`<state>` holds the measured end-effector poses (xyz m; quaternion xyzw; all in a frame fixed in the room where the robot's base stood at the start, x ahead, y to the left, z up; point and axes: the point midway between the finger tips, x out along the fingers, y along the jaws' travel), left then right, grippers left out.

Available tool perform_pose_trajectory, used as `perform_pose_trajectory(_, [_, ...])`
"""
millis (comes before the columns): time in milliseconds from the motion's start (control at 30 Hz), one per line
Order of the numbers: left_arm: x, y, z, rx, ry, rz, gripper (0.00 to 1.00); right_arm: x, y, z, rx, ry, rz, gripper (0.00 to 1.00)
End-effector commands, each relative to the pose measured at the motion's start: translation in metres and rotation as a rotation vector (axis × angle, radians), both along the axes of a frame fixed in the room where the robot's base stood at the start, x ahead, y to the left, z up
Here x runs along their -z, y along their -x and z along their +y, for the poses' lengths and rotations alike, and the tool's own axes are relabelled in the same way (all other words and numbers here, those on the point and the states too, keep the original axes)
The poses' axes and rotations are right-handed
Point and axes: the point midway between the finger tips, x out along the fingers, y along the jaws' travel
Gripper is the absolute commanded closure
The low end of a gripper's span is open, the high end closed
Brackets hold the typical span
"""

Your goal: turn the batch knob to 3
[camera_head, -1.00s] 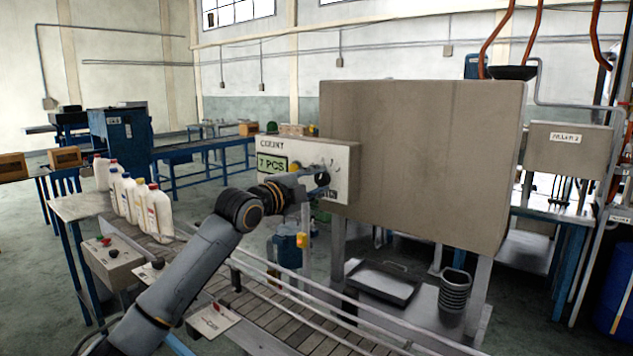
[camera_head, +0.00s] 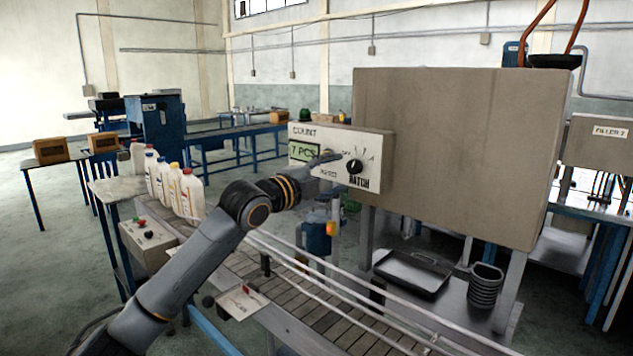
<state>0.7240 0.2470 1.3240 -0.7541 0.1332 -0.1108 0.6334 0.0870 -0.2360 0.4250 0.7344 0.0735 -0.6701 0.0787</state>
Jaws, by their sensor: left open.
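The batch knob (camera_head: 354,166) is a black dial at the right of the pale control box (camera_head: 378,172). Tick marks fan out above it and the word BATCH stands below; the numbers are too small to read. The box also carries a COUNT display (camera_head: 303,152) that reads 7 PCS. My left gripper (camera_head: 330,161) is in front of the box, just left of the knob; its fingers are small and dark in this view. It is open and empty, and I cannot tell whether it touches the box. My right gripper is not in view.
A large grey-brown cabinet (camera_head: 450,150) stands right of the box. Below run a slatted conveyor (camera_head: 305,300) and its rails. Several white bottles (camera_head: 178,190) stand at the left, near a small button box (camera_head: 146,243). A black tray (camera_head: 411,272) lies under the cabinet.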

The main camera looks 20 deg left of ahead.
Motion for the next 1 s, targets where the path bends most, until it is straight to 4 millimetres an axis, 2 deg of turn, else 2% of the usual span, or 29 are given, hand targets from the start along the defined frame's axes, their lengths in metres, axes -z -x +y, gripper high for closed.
perform_pose_trajectory(133, [0.001, 0.03, 0.011, -0.001, -0.004, 0.001, 0.45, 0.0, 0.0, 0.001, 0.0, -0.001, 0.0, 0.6])
perform_pose_trajectory(333, [0.001, 0.054, 0.02, 0.0, -0.001, 0.002, 0.45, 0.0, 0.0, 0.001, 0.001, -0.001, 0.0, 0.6])
perform_pose_trajectory(500, [0.0, 0.06, 0.021, 0.0, 0.0, 0.001, 0.45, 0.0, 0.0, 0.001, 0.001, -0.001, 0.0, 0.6])
perform_pose_trajectory(900, [0.0, 0.06, 0.021, 0.001, 0.001, 0.001, 0.45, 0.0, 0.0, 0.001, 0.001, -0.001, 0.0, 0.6])
perform_pose_trajectory(1000, [0.011, 0.06, 0.017, 0.004, 0.009, 0.023, 0.45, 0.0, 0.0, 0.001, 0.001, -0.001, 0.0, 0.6])
